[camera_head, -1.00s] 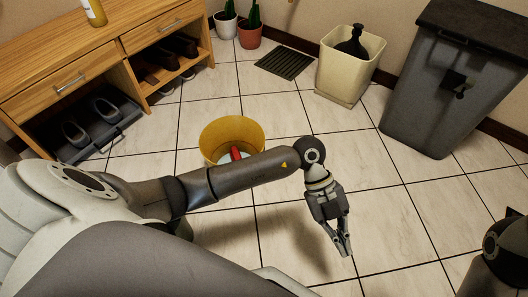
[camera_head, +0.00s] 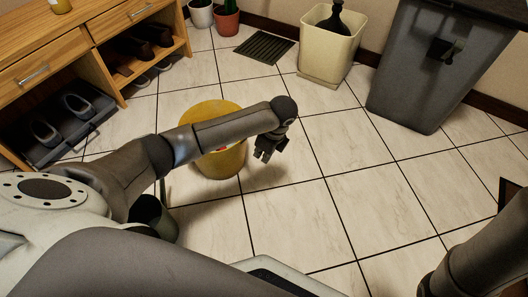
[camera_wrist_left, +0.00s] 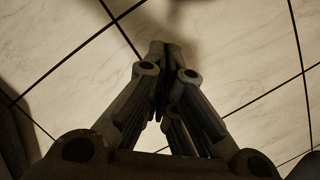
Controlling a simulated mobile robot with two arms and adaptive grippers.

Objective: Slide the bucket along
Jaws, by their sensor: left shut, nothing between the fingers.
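A yellow bucket (camera_head: 222,164) stands upright on the tiled floor in the head view, partly hidden behind my left forearm. Something small, white and red, shows inside it, mostly covered by the arm. My left gripper (camera_head: 264,156) hangs down just to the right of the bucket, close to its wall; I cannot tell whether they touch. In the left wrist view the fingers (camera_wrist_left: 165,50) are together with nothing between them, over bare tiles. The bucket is not clearly seen in that view. My right gripper is out of view; only part of the right arm shows at the lower right.
A wooden shoe cabinet (camera_head: 84,44) stands at the left with shoes inside. A beige bin (camera_head: 325,57), a dark grey bin (camera_head: 425,75), a floor grate (camera_head: 264,48) and potted plants (camera_head: 226,20) line the back. The tiled floor right of the bucket is clear.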

